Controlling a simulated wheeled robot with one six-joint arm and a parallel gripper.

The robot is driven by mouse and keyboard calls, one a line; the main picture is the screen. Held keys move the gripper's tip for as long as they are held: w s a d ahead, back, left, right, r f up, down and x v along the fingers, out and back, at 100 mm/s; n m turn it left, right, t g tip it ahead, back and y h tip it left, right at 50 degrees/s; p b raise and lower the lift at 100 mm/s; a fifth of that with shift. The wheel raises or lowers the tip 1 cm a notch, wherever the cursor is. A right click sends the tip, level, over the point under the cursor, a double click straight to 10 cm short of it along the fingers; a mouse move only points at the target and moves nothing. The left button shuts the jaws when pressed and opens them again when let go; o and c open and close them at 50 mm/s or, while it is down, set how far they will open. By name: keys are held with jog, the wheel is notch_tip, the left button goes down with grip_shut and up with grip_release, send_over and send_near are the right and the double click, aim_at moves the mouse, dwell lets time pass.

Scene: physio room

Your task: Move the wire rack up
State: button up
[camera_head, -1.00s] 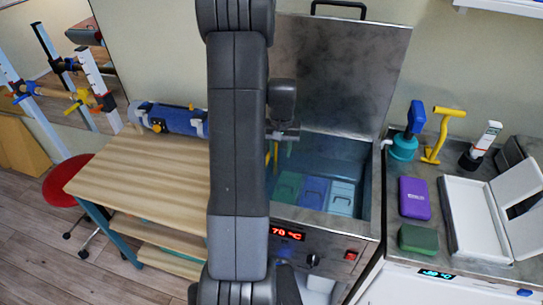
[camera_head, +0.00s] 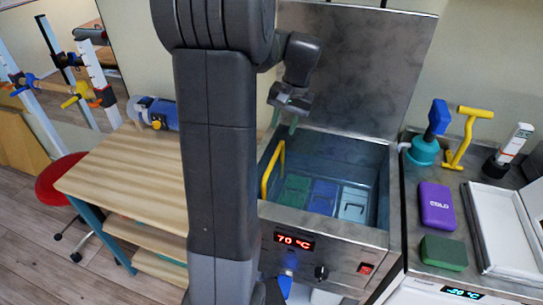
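The open metal tank (camera_head: 385,185) stands in the centre with its lid (camera_head: 375,75) raised against the wall. Inside it, a yellow handle (camera_head: 280,160) stands up along the left side; it appears to belong to the wire rack, whose wires I cannot make out. Green, blue and pale teal packs (camera_head: 354,203) lie low in the tank. My gripper (camera_head: 285,121) hangs over the tank's back left part, fingers pointing down, apart and empty. It is above the yellow handle and not visibly touching it. My arm hides the area left of the tank.
A wooden table (camera_head: 125,170) stands left. On the right counter are a purple cold pack (camera_head: 436,206), a green block (camera_head: 443,252), a white tray (camera_head: 505,230) and a yellow T-handled tool (camera_head: 465,135). The raised lid stands close behind my gripper. The tank reads 70 °C.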

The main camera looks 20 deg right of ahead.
aim_at(274, 158)
jog(key=f, duration=0.4)
jog(key=w+a+f, duration=0.1)
jog(key=f, duration=0.3)
jog(key=a+f, duration=0.1)
jog(key=f, duration=0.3)
jog(key=shift+w, duration=0.25)
grip_shut()
